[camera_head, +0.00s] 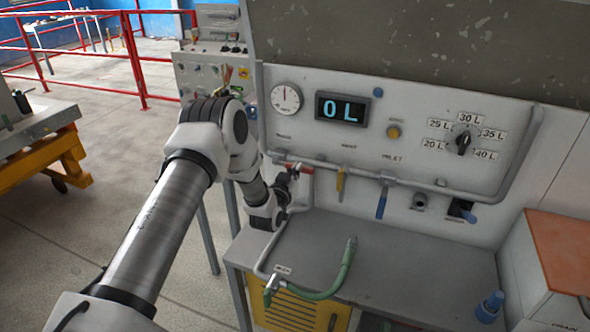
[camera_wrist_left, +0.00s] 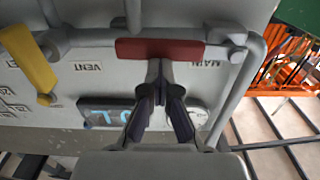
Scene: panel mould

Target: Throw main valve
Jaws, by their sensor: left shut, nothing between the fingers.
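The main valve's red handle (camera_head: 306,168) lies horizontal along the pipe on the panel. In the left wrist view the red handle (camera_wrist_left: 180,49) lies crosswise beside the MAIN label, seen upside down. My left gripper (camera_head: 292,172) is at this handle, partly hidden by its own wrist in the head view. In the wrist view the left gripper (camera_wrist_left: 160,68) is shut and empty, its fingertips at the edge of the handle. I cannot tell whether they touch it. My right gripper is not in view.
A yellow vent handle (camera_head: 340,184) and a blue lever (camera_head: 382,203) hang right of the red handle. The display (camera_head: 343,108) reads 0 L. A green hose (camera_head: 340,272) lies on the grey bench (camera_head: 430,260). A blue bottle (camera_head: 490,306) stands at the bench's right.

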